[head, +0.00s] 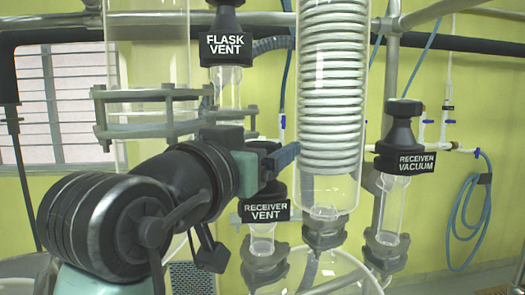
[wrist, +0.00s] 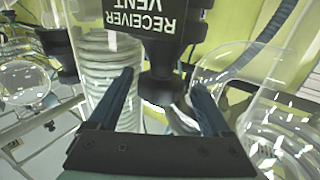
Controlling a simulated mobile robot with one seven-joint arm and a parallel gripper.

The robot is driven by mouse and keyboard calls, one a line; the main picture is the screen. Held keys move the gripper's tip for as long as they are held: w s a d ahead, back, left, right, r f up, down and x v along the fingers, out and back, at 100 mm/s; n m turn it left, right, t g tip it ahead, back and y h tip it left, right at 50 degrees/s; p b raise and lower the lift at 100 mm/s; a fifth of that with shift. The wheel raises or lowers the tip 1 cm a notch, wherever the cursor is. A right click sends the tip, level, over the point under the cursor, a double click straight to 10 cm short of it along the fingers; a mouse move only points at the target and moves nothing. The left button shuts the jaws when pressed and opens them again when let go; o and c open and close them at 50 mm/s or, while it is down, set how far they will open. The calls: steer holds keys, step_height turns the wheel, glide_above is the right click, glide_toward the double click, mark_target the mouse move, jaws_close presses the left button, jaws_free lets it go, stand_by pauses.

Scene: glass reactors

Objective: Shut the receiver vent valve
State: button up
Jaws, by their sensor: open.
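The receiver vent valve has a black knob and a black label reading RECEIVER VENT (head: 265,208). It sits on a clear glass neck at the lower middle of the head view. My gripper (head: 284,156) is in front of and above it there, hiding most of the knob. In the wrist view the label is upside down at the top, and the black knob (wrist: 162,82) shows between the two blue fingers of my gripper (wrist: 163,78). The fingers are open, with a visible gap on either side of the knob. I see no contact.
A glass column with a white coil (head: 333,90) stands close right of my gripper. The flask vent valve (head: 227,45) is above, and the receiver vacuum valve (head: 404,162) is to the right. A metal clamp ring (head: 150,95) is on the left vessel.

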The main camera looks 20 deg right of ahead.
steer(key=n+t+y, duration=0.3)
steer(key=shift+s+d+y+p, duration=0.1)
steer(key=shift+y+p, duration=0.2)
steer(key=shift+n+t+y, duration=0.5)
steer(key=shift+n+y, duration=0.1)
steer(key=shift+y, duration=0.3)
steer(key=c, duration=1.1)
steer(key=shift+a+m+g+h+p, duration=0.2)
steer(key=shift+m+g+h+p, duration=0.25)
steer(key=shift+h, duration=0.25)
steer(key=m+g+h, duration=0.3)
steer(key=h, duration=0.1)
steer(key=shift+m+g, duration=0.25)
steer(key=shift+m, duration=0.1)
steer(key=shift+d+m+g+h+p, duration=0.1)
steer(key=shift+m+g+h+p, duration=0.2)
steer(key=shift+m+g+h, duration=0.8)
steer(key=shift+m+g+h+p, duration=0.25)
steer(key=shift+m+g+h, duration=0.45)
steer(key=shift+g, duration=0.7)
steer(key=o, duration=1.1)
